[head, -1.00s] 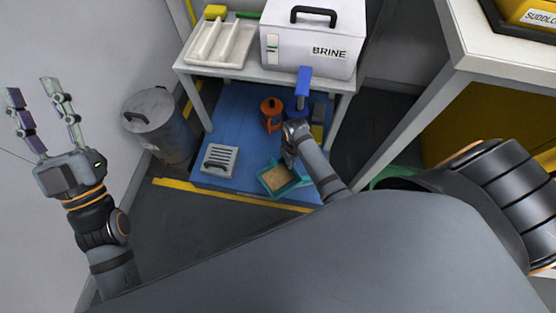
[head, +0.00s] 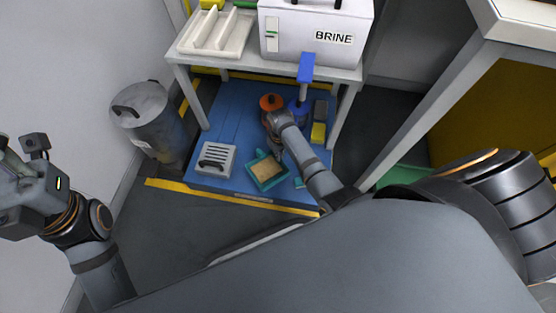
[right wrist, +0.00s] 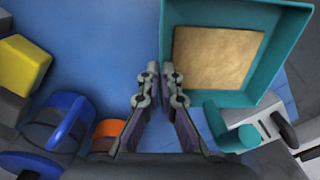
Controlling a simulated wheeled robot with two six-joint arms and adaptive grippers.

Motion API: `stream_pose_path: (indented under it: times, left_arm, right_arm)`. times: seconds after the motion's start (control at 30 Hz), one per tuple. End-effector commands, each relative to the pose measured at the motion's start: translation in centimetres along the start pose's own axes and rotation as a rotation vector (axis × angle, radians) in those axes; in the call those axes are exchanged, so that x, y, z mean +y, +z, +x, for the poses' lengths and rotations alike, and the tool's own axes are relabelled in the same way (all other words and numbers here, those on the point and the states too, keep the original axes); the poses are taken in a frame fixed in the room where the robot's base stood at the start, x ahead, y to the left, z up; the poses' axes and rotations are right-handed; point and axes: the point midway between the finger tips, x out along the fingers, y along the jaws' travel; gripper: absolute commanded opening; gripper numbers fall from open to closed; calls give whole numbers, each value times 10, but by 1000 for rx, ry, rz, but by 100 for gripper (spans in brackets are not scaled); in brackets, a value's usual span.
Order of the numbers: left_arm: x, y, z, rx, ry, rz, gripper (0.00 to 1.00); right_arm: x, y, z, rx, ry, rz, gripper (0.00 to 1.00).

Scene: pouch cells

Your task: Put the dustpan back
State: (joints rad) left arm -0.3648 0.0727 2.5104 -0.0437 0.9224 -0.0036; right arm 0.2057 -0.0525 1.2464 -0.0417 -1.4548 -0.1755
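The dustpan is a teal square pan (head: 250,182) with tan material inside, low on the blue platform in the head view. In the right wrist view the dustpan (right wrist: 212,97) fills the upper right, its stubby handle pointing down. My right gripper (right wrist: 160,72) has its fingertips close together at the pan's left wall, one on each side, and looks shut on it. In the head view my right gripper (head: 277,150) is at the pan's upper right edge, partly hidden by its own arm. My left gripper (head: 20,145) is empty at the left edge, its fingers apart and partly cut off.
A grey slotted box (head: 214,158) lies left of the pan on the blue platform (head: 226,115). Table legs flank the platform. A grey bin (head: 150,115) stands left.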

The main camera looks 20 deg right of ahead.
Motion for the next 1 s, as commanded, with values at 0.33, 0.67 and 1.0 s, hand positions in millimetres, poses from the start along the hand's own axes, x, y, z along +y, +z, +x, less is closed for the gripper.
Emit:
stream_pose_path:
  times: [0.33, 0.67, 1.0]
  left_arm:
    - [6, 5, -32, -10, 11, 17, 40]
    - [4, 4, -28, -7, 2, 19, 40]
    - [4, 4, -28, -5, 0, 19, 40]
  right_arm:
    - [0, -8, 42, 0, 0, 0, 0]
    - [0, -8, 41, 1, 0, 0, 7]
    - [0, -7, 41, 0, 0, 0, 28]
